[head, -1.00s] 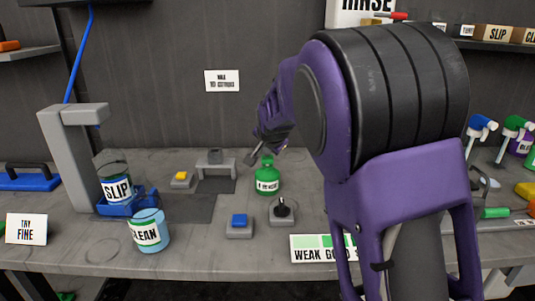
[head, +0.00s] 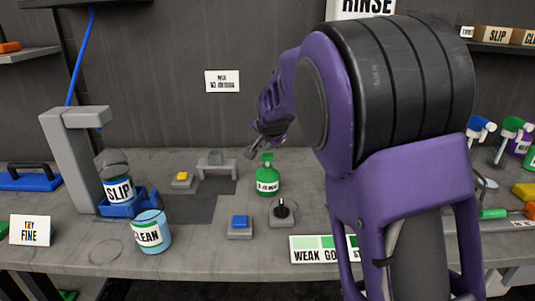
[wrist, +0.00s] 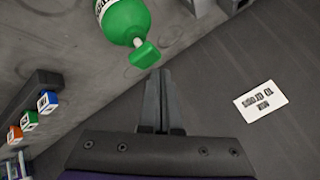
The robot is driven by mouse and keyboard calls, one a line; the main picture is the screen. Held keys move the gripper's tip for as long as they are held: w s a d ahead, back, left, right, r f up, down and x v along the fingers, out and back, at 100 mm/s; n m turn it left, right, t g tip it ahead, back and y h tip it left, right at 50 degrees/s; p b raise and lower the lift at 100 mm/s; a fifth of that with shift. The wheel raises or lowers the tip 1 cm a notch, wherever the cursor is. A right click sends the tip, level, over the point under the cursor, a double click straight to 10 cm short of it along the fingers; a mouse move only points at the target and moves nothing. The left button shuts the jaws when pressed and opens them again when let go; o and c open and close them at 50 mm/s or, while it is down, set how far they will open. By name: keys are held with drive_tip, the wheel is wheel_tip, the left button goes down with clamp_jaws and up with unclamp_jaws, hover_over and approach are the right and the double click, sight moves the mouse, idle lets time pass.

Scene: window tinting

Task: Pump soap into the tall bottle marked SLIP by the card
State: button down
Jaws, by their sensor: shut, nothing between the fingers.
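The clear container marked SLIP (head: 118,192) stands in a blue tray (head: 143,206) under the grey overhanging stand at the left. A grey rounded shape shows over its top. A green pump bottle (head: 267,181) stands mid-bench; in the wrist view its green pump head (wrist: 145,54) is just beyond my fingertips. My gripper (head: 250,153) is shut and empty, above and slightly left of the pump head in the head view. It also shows in the wrist view (wrist: 160,78), apart from the head. A wall card (head: 222,81) has small unreadable print; a WEAK card (head: 315,249) stands at the bench front.
A blue button (head: 239,222), a yellow button (head: 182,178) and a black knob (head: 282,210) are near the green bottle. A TRY FINE card (head: 31,231) stands left. Spray bottles (head: 512,130) are at right.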

sight(267, 157)
drive_tip(key=shift+r, duration=0.1)
wheel_tip(267, 157, up, 5)
drive_tip(key=p, duration=0.3)
idle(0.7)
